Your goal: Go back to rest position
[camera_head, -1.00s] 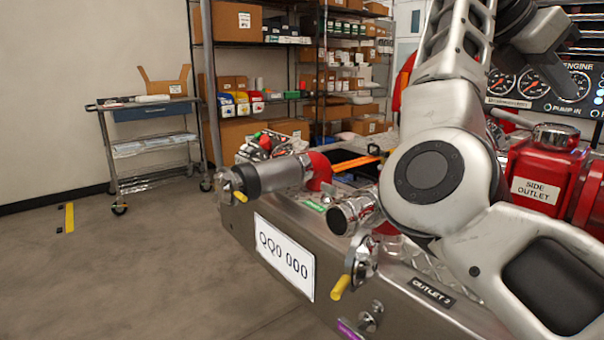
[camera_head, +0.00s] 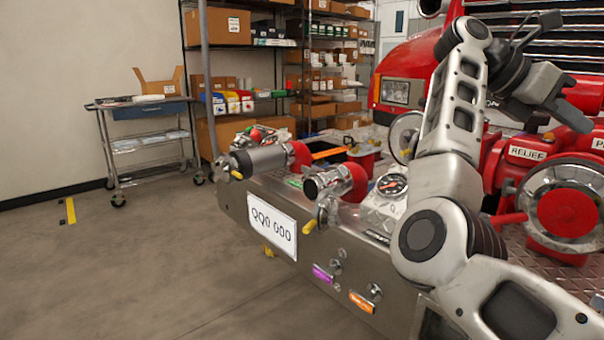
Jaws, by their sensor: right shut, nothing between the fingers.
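My right arm rises from the lower right corner, bends at a round grey joint, and runs up to the wrist near the top. My right gripper (camera_head: 548,92) is beyond that wrist at the upper right, raised in front of the red fire engine. It appears dark and is seen partly from the side; it is shut with nothing held. It looks clear of the bumper (camera_head: 235,207). My left gripper and left arm are not in view.
The metal bumper carries outlets, a gauge (camera_head: 391,185) and a plate (camera_head: 272,226) reading QQ0 000. Red valves and a large handwheel (camera_head: 568,212) lie right of my arm. Shelves (camera_head: 290,60) and a cart (camera_head: 150,143) stand behind. The floor at left is clear.

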